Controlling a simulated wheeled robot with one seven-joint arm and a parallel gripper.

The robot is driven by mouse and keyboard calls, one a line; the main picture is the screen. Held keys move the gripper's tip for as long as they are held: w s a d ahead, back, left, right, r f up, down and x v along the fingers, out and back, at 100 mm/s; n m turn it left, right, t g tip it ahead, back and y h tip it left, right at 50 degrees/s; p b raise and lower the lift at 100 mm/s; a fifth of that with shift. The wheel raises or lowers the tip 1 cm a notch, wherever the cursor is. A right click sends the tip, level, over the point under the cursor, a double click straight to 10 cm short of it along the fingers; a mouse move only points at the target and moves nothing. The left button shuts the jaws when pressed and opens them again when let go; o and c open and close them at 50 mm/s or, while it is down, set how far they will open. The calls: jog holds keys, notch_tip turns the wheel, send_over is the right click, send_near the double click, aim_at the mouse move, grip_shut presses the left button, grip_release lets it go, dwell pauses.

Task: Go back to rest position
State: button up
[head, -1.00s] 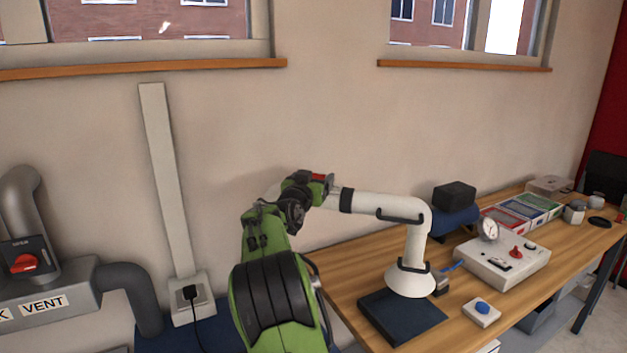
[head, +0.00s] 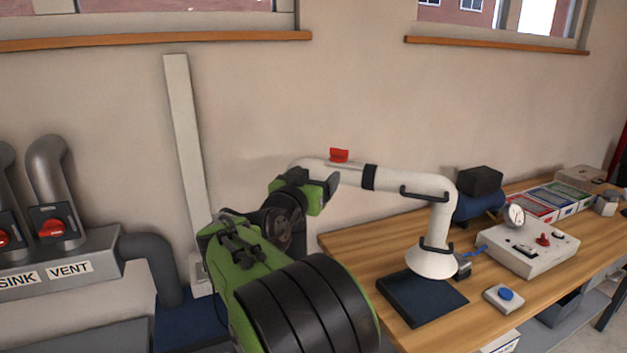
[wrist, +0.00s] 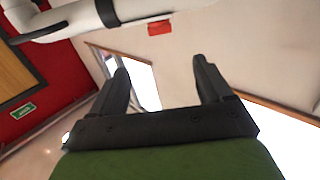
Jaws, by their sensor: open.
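My gripper (wrist: 158,70) is open in the wrist view, with two dark fingers apart and nothing between them. In the head view my gripper (head: 328,188) is at the end of my green and black arm, just below and in front of the white extraction pipe (head: 412,185). A red tab (head: 339,156) stands on top of the pipe near its left end. In the wrist view the red tab (wrist: 159,28) lies beyond the fingertips, with a gap between, beside the white pipe (wrist: 75,20). My arm hides part of the wall and the table's left end.
A wooden table (head: 390,255) at right carries a white control box (head: 527,250), a blue button (head: 505,295) and a dark blue pad (head: 422,298). Grey SINK and VENT ducts (head: 70,250) with red knobs stand at left.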

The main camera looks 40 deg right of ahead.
dwell(0.4)
jog(key=s+a+f+n+g+y+p, duration=0.1)
jog(key=s+a+f+n+y, duration=0.3)
jog(key=s+a, duration=0.4)
jog(key=s+a+f+n+g+y+p, duration=0.1)
jog(key=s+a+f+n+y, duration=0.3)
jog(key=s+a, duration=0.4)
jog(key=s+a+f+n+y+p, duration=0.1)
jog(key=s+a+f+n+y, duration=0.3)
jog(key=s+a+y, duration=0.3)
jog(key=s+a+f, duration=0.1)
jog(key=a, duration=0.3)
jog(key=shift+s+f+g+y+p, duration=0.35)
jog(key=shift+g+y+p, duration=0.05)
